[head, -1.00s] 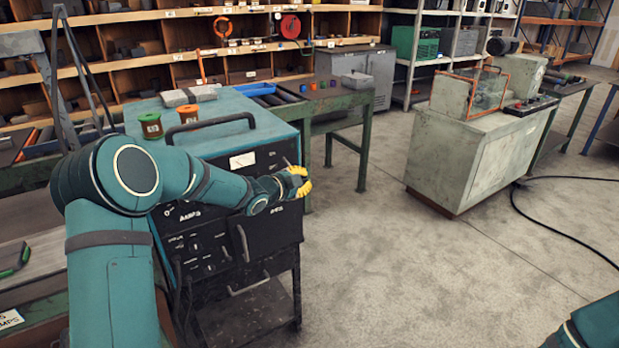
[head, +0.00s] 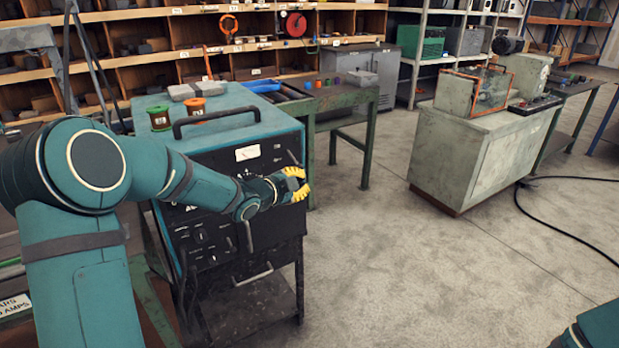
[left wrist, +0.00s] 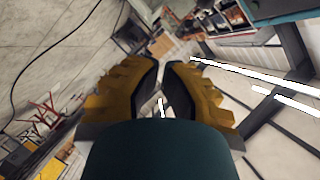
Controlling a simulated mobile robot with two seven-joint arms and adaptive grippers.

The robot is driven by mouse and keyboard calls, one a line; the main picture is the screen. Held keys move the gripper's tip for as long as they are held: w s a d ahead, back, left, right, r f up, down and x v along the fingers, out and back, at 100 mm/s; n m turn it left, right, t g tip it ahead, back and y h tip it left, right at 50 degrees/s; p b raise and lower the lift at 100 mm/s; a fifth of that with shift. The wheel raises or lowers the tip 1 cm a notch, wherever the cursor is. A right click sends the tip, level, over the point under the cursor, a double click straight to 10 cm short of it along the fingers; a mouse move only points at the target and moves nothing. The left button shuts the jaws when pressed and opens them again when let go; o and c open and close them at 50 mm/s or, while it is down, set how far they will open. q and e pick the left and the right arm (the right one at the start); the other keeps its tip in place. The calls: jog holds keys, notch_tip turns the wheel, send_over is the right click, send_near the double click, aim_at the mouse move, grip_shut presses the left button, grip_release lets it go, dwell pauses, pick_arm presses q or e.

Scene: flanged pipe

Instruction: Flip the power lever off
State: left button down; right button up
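The teal power supply cabinet (head: 228,118) with a black front panel stands left of centre in the head view. A thin lever (head: 292,157) sticks out near the right side of its panel. My left gripper (head: 301,184), with yellow fingers, is just below and beside this lever; I cannot tell whether they touch. In the left wrist view its fingers (left wrist: 161,82) are close together with only a narrow gap, and nothing is clearly held. The lever's base is hard to make out. My left forearm hides part of the panel. My right gripper is out of view.
Two spools, one green (head: 159,118) and one orange (head: 197,106), and grey blocks (head: 196,90) rest on the cabinet top, behind a black handle (head: 216,116). A green workbench (head: 345,97) stands behind. Open floor (head: 400,270) lies right, before a grey machine (head: 478,150).

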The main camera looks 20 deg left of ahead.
pick_arm(q)
jog(key=v, duration=0.3)
jog(key=shift+s+d+f, duration=0.1)
jog(key=shift+s+d, duration=0.05)
dwell(0.4)
